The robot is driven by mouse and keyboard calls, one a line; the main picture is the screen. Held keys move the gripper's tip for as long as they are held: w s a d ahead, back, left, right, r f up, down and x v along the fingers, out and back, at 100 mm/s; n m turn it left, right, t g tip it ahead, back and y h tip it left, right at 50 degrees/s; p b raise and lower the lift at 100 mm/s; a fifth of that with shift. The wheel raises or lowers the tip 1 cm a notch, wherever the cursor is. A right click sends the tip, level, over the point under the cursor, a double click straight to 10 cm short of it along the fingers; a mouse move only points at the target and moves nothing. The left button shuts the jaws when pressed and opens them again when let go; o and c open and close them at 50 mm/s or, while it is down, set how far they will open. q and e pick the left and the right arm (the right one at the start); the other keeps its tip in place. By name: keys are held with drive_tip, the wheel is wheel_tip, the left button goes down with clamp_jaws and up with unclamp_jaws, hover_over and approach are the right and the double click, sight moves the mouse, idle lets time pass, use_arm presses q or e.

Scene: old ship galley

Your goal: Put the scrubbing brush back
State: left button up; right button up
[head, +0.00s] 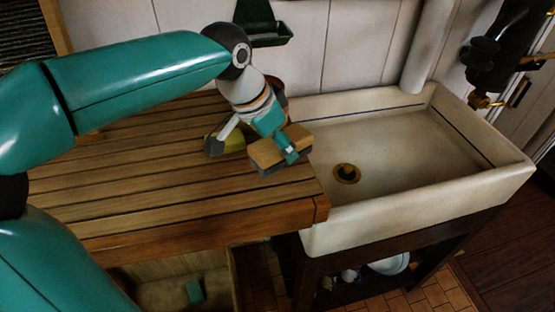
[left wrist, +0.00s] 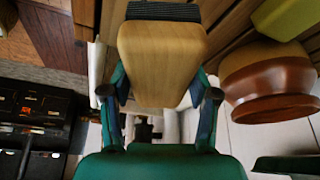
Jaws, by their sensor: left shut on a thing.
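The scrubbing brush (head: 264,154) is a pale wooden block with dark bristles. My left gripper (head: 284,148) is shut on it, over the right end of the wooden worktop (head: 150,165) near the sink. In the left wrist view the brush's wooden body (left wrist: 160,55) lies between the two fingers of the left gripper (left wrist: 160,93), with the dark bristles at the top. I cannot tell whether the brush touches the worktop. A dark green holder (head: 268,38) is on the tiled wall behind. My right gripper is not in view.
A white sink (head: 400,150) with a brass drain adjoins the worktop on the right. A brown pot (left wrist: 265,85) and a yellow-green thing (left wrist: 285,15) are close to the gripper. A black fitting (head: 495,50) hangs at the upper right. The left worktop is largely clear.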

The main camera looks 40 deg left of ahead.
use_arm(q)
drive_tip(key=shift+w+f, duration=0.1)
drive_tip(key=shift+f, duration=2.2)
drive_tip(key=o, duration=1.4)
drive_tip(key=shift+c, duration=0.2)
drive_tip(key=v, duration=1.2)
drive_tip(key=shift+r, duration=0.1)
